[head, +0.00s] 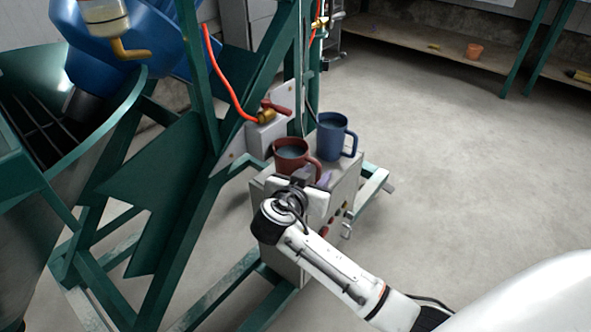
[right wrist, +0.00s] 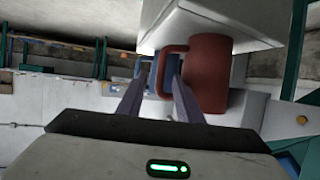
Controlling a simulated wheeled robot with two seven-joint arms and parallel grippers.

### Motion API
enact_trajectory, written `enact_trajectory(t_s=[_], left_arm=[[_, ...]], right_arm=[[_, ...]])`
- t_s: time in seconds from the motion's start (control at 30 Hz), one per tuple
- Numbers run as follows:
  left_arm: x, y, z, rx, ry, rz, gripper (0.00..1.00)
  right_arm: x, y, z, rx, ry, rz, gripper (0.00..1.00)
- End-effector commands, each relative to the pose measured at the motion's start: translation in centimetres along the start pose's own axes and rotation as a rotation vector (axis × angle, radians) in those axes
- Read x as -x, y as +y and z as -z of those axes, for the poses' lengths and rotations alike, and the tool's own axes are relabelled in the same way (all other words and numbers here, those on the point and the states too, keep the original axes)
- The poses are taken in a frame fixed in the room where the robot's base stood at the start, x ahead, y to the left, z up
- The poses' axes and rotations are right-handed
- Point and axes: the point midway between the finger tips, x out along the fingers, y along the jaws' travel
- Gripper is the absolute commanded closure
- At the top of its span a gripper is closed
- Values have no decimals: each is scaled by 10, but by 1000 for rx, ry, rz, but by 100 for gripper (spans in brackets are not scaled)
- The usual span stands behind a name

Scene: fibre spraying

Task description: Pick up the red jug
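The red jug (head: 289,158) stands upright on top of a grey box, its handle on the right side. In the right wrist view the red jug (right wrist: 209,72) shows large, with its handle (right wrist: 163,62) lined up between my fingers. My right gripper (head: 313,175) is at the near right side of the red jug, close to the handle. Its two fingers (right wrist: 156,88) are spread apart with nothing gripped; whether they touch the handle I cannot tell. My left gripper is not in view.
A blue jug (head: 333,138) stands just behind and right of the red one on the grey box (head: 345,185). A valve with a red lever (head: 268,113) and an orange hose is behind the jugs. Green frame beams (head: 165,190) fill the left. The floor on the right is clear.

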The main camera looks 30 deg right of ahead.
Motion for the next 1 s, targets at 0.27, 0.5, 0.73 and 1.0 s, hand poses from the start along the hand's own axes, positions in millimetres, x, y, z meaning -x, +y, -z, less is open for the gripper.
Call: enact_trajectory(t_s=[0.27,0.5,0.73,1.0], left_arm=[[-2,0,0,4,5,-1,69],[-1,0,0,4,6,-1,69],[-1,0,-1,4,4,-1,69],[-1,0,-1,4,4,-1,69]], right_arm=[[-28,0,0,1,0,0,67],[-28,0,0,1,-1,0,74],[-28,0,0,1,-1,0,100],[-28,0,0,1,-1,0,100]])
